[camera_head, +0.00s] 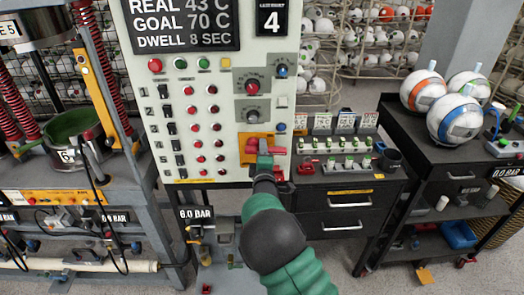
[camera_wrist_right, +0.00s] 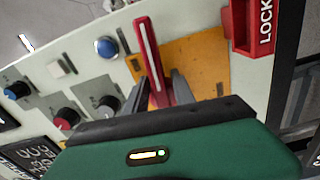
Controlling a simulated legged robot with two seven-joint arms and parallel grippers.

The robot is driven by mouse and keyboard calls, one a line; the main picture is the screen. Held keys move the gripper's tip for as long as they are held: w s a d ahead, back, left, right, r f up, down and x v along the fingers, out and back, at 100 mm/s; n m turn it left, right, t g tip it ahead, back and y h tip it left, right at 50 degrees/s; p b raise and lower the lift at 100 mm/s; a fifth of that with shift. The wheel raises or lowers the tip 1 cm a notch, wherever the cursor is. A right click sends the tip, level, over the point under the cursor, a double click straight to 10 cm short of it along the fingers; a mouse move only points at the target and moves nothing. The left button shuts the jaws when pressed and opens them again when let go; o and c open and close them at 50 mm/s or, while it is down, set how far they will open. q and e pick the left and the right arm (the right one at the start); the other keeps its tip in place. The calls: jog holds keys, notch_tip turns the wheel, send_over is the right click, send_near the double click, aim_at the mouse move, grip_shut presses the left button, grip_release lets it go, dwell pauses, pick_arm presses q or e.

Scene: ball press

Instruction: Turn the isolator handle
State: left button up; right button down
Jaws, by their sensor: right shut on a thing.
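The isolator handle (camera_wrist_right: 147,45) is a red bar with a pale stripe, on a yellow-orange plate (camera_wrist_right: 202,65) in the right wrist view. In the head view the plate (camera_head: 256,136) is at the lower right of the white control panel, with red of the handle (camera_head: 277,150) beside my gripper. My right gripper (camera_head: 264,156) is at the handle, reaching up from below. In the right wrist view my right gripper (camera_wrist_right: 158,88) has a finger on each side of the handle's lower part and is shut on it. The handle's base is partly hidden. My left gripper is not in view.
A red LOCK part (camera_wrist_right: 250,28) sits close beside the plate. Knobs (camera_head: 252,86) and rows of red buttons (camera_head: 189,108) are on the panel. A press with a green-lined pot (camera_head: 75,125) stands left. A dark cart with balls (camera_head: 459,118) stands right.

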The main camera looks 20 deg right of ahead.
jog(key=shift+a+f+n, duration=0.15)
jog(key=shift+n, duration=0.45)
jog(key=c, duration=1.4)
grip_release()
jog(key=shift+o, duration=0.2)
